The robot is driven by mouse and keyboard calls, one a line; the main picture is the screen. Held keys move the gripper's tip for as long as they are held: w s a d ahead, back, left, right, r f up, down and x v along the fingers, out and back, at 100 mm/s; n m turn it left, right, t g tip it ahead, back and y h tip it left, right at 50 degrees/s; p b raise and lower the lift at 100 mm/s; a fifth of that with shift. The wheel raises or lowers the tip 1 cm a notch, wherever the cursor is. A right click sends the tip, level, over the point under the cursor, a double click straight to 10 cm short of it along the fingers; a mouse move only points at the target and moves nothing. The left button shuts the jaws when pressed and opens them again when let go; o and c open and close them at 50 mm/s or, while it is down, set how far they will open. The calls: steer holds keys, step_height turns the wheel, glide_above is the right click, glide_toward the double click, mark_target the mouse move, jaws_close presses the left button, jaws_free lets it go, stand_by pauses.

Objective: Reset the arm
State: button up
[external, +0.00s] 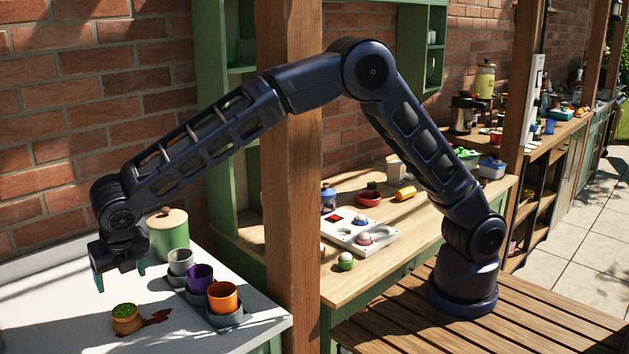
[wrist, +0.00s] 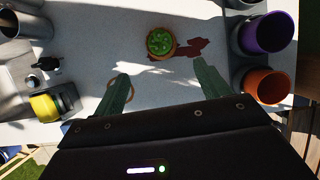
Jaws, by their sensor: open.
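My arm stretches out to the left in the external view, from its base on a slatted wooden deck (external: 550,335). My gripper (external: 120,283) hangs pointing down above the white counter (external: 60,325). In the wrist view my gripper (wrist: 158,92) shows its two green fingers spread apart, with nothing between them. A small orange pot with green contents (external: 126,319) stands on the counter below and to the right of the gripper. The pot also shows in the wrist view (wrist: 161,43), beyond the fingertips and apart from them.
A grey cup (external: 180,262), a purple cup (external: 199,278) and an orange cup (external: 222,298) stand in dark holders right of the gripper. A green canister (external: 168,238) stands behind. A dark red stain (external: 158,317) lies beside the pot. A wooden post (external: 290,170) stands near my arm.

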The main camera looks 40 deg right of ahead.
steer(key=s+d+r+m+g+y, duration=0.1)
steer(key=s+d+r, duration=0.2)
steer(key=s, duration=0.4)
steer(key=s+d+r+m+g, duration=0.1)
steer(key=s+d+r+m, duration=0.2)
steer(key=s, duration=0.5)
steer(key=s+d+r+g+y, duration=0.1)
steer(key=s+d+r, duration=0.25)
steer(key=s, duration=0.35)
steer(key=d+r+m+t+h, duration=0.1)
steer(key=d+r+m+h, duration=0.15)
steer(key=d, duration=1.55)
steer(key=d+r+m+h, duration=0.1)
steer(key=d+r+m, duration=0.3)
steer(key=d, duration=1.5)
steer(key=w+d+m+t, duration=0.1)
steer(key=w+d+m, duration=0.2)
steer(key=d+m, duration=0.9)
steer(key=w+d+f+m+t+y, duration=0.1)
steer(key=w+d+m, duration=0.2)
steer(key=d+m, duration=1)
steer(key=d, duration=0.3)
steer(key=shift+w, duration=0.2)
